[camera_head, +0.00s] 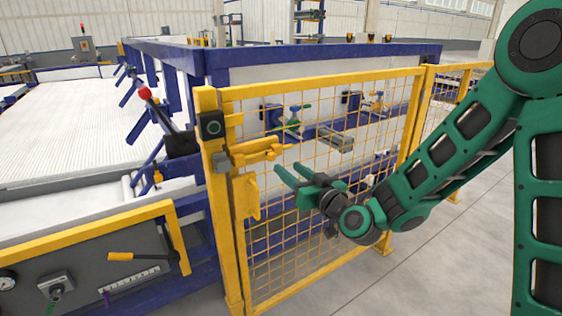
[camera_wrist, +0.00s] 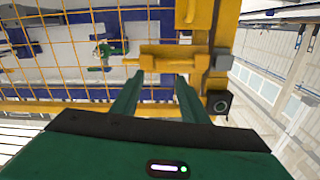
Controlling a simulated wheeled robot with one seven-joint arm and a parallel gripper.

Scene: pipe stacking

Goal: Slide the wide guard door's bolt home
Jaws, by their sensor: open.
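The wide guard door (camera_head: 330,160) is a yellow frame with wire mesh, standing closed against its yellow post (camera_head: 222,200) in the head view. Its yellow bolt (camera_head: 262,149) lies across the upper door edge, beside a grey bracket (camera_head: 221,161) on the post. In the wrist view the bolt (camera_wrist: 175,58) lies just beyond the fingertips, its right end by the grey bracket (camera_wrist: 218,62). I cannot tell whether the bolt enters the bracket. My green gripper (camera_head: 285,172) is open and empty, in front of the mesh; it also shows in the wrist view (camera_wrist: 155,82), apart from the bolt.
A black box with a round ring (camera_head: 212,126) sits on the post above the bracket. A yellow plate (camera_head: 246,195) hangs below the bolt. A red-knobbed lever (camera_head: 146,95) stands left of the post. Grey floor (camera_head: 440,265) is clear at the right.

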